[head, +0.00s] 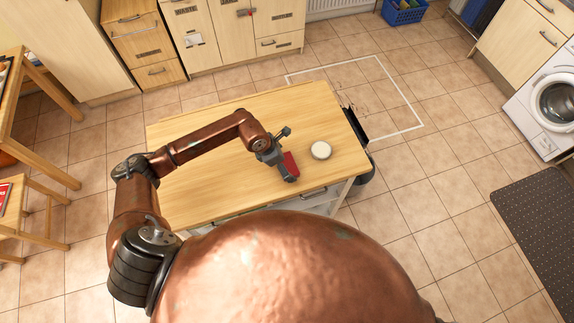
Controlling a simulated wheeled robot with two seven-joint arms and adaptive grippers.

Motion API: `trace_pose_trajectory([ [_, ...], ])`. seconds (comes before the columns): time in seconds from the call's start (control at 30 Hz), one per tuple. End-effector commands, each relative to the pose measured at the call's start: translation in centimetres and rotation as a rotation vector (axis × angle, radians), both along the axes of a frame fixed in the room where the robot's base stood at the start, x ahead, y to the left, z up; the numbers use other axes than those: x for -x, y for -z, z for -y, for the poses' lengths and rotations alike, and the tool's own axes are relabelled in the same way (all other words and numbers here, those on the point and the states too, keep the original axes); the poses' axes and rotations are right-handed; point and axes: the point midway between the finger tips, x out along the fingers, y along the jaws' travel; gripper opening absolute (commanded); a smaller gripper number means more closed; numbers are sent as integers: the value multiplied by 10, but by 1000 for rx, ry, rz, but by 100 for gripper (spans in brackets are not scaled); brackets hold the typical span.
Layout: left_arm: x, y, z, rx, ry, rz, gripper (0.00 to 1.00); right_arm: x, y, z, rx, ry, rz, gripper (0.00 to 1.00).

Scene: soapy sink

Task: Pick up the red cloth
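The red cloth (291,163) is on or just above the wooden top of the cart, right of its middle. It shows as a small red patch, partly covered by my gripper. My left gripper (288,154) is at the cloth, with its two fingers spread apart, one toward the back and one toward the front. The red patch shows between and beside the fingers. I cannot tell whether the fingers touch it. My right gripper is not in view.
A small round white-topped object (320,150) stands just right of the gripper on the wooden cart top (225,180). The rest of the top is clear. A dark item (354,124) hangs at the cart's right edge. Cabinets (235,25) stand behind.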

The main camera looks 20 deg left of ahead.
Motion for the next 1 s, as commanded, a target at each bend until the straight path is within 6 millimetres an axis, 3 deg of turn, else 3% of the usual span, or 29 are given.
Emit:
trace_pose_trajectory([
  [0.6,0,0,0,1,0,-1,56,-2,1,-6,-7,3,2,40],
  [1.0,-1,-9,0,1,1,1,56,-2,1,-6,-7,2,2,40],
])
